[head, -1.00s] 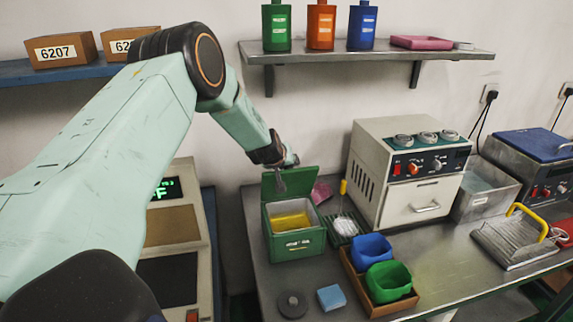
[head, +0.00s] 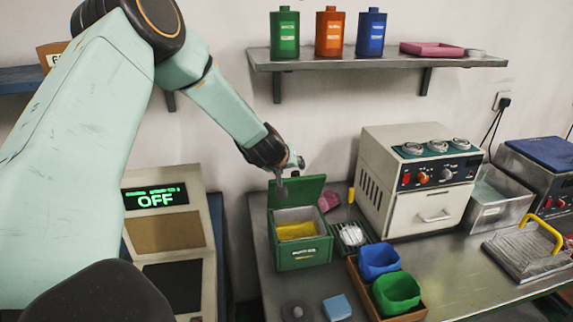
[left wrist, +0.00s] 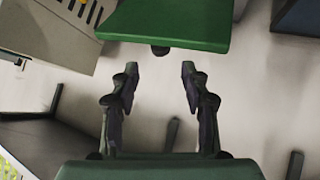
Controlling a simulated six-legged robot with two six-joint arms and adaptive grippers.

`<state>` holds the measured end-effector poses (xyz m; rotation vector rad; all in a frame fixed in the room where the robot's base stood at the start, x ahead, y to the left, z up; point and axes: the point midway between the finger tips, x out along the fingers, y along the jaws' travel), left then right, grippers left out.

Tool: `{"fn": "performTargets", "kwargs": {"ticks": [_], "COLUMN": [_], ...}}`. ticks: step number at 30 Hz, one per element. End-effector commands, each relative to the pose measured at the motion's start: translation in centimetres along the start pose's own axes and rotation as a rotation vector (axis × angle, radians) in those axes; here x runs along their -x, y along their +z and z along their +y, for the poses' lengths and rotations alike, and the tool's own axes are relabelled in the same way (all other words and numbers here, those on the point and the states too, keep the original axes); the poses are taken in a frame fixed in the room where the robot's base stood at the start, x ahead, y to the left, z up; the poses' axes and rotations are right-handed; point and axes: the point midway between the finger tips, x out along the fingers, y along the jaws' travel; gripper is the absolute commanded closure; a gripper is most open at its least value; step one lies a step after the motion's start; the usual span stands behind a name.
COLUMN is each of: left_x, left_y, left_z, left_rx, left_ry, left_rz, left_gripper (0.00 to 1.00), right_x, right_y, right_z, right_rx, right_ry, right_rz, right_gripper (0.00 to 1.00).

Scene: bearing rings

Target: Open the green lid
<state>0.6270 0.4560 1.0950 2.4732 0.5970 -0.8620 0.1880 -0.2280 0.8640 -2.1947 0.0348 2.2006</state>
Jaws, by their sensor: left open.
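The green lid (head: 305,190) stands raised at the back of a green box (head: 303,257), so the box is open and something yellow (head: 296,231) shows inside. My left gripper (head: 282,190) overlaps the left part of the lid in the head view. In the left wrist view the gripper (left wrist: 160,72) has its two fingers spread with nothing between them. The green panel (left wrist: 170,22), which looks like the lid, lies just beyond the fingertips, with a small dark knob on its near edge. I cannot tell whether a finger touches it. My right gripper is not in view.
A rack with a white item and yellow handle (head: 351,234) stands right of the box. A brown tray (head: 362,290) holds blue and green bins. A beige machine (head: 418,185) stands behind. A dark disc (head: 295,311) and blue block (head: 337,307) lie in front.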

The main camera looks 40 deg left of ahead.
Motion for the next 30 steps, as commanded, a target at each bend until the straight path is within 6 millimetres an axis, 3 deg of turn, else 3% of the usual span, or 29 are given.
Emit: {"fn": "performTargets", "kwargs": {"ticks": [3,9,30], "left_x": [1.7,3.2,3.4], "left_y": [-0.1,-0.1,0.7], "left_z": [0.1,0.1,0.1], "left_rx": [0.005,0.001,-0.011], "left_ry": [0.002,0.0,-0.004], "left_rz": [0.001,0.001,-0.009], "left_gripper": [0.54,0.54,0.54], "right_x": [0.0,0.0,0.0], "right_y": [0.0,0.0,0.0], "right_z": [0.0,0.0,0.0], "right_rx": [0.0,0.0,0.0], "right_ry": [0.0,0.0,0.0], "right_rz": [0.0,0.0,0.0], "right_gripper": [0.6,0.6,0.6]}}
